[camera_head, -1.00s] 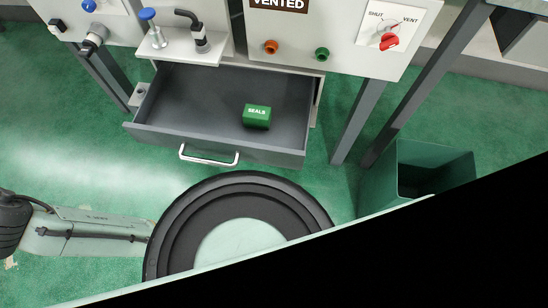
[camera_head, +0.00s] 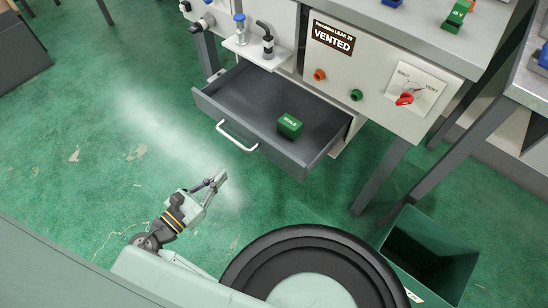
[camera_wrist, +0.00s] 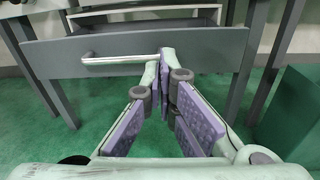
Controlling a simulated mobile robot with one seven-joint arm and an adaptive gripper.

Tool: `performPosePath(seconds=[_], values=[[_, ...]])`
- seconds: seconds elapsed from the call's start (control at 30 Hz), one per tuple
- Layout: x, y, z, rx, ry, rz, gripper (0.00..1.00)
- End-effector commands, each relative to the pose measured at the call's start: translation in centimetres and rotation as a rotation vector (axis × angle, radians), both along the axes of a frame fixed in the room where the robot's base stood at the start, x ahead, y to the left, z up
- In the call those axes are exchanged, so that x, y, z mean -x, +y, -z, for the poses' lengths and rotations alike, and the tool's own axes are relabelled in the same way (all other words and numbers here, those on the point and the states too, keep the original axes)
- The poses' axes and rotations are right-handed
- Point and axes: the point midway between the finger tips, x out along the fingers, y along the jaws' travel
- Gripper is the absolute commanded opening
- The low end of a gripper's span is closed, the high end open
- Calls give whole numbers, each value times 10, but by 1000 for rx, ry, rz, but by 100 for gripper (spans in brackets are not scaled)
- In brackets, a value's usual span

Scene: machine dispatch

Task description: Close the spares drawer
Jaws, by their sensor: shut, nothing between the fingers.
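The spares drawer (camera_head: 215,108) is a grey drawer pulled out below the white machine panel, with a light metal bar handle (camera_head: 236,135) on its front. A green box (camera_head: 289,126) lies inside it, toward the right. My gripper (camera_head: 221,177) is in front of the drawer, below and left of the box in the head view, apart from the handle there. In the wrist view the drawer front (camera_wrist: 215,50) fills the upper part. The handle (camera_wrist: 120,60) runs across it, and my shut, empty fingertips (camera_wrist: 167,55) overlap its right end; contact cannot be told.
A green open bin (camera_head: 430,255) stands on the floor at the lower right. Grey table legs (camera_head: 380,175) stand right of the drawer. A small shelf (camera_head: 257,50) with fittings juts out above the drawer. Green floor in front and left is clear.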

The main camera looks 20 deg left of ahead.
Motion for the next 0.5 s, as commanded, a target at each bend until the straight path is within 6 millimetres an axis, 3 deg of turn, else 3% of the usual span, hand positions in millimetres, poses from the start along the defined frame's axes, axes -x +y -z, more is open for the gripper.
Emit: performPosePath(seconds=[0.1,0.23,0.5], values=[[8,-11,1,64,-7,32,0],[1,-16,1,76,-9,40,0],[-47,-34,0,73,-8,41,0]])
